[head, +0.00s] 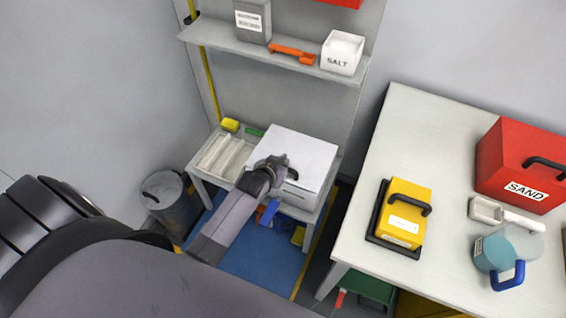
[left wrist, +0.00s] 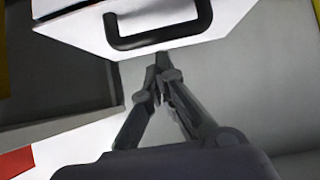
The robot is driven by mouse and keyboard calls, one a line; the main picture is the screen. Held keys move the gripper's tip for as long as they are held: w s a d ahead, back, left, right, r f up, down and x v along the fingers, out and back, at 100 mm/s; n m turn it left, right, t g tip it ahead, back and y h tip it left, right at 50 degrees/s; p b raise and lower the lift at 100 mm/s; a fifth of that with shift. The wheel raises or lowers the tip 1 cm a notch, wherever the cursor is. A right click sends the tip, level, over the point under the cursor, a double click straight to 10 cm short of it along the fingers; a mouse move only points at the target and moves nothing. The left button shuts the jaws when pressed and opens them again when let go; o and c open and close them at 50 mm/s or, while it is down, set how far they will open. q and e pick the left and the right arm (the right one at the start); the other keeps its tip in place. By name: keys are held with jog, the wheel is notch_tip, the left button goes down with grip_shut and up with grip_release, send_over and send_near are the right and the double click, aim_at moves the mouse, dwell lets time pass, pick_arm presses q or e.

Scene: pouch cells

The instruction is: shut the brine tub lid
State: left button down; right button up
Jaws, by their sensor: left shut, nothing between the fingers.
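The white brine tub (head: 312,190) stands on a low side table under the wall shelf. Its flat white lid (head: 305,150) lies over the top; I cannot tell whether a gap remains beneath it. A black handle (head: 291,174) sits at its front and also shows in the left wrist view (left wrist: 160,40). My left gripper (head: 281,162) is at the tub's front, beside the handle. In the left wrist view its fingertips (left wrist: 160,68) are together and empty, close to the handle, not around it. The arm hides part of the tub's front. My right gripper is out of view.
A shelf (head: 225,41) with a salt box (head: 342,52) hangs above the tub. A grey bin (head: 171,203) stands left of the side table. The white table (head: 408,120) at right holds a yellow box (head: 405,210) and a red sand box (head: 505,165).

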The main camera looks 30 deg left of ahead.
pick_arm(q)
jog(key=shift+f, duration=0.2)
jog(key=shift+s+f+b, duration=0.2)
jog(key=shift+f+b, duration=0.05)
jog(key=shift+f, duration=0.4)
jog(key=shift+s+f+b, duration=0.15)
jog(key=shift+f+b, duration=0.1)
jog(key=shift+f, duration=0.35)
jog(key=shift+r, duration=0.1)
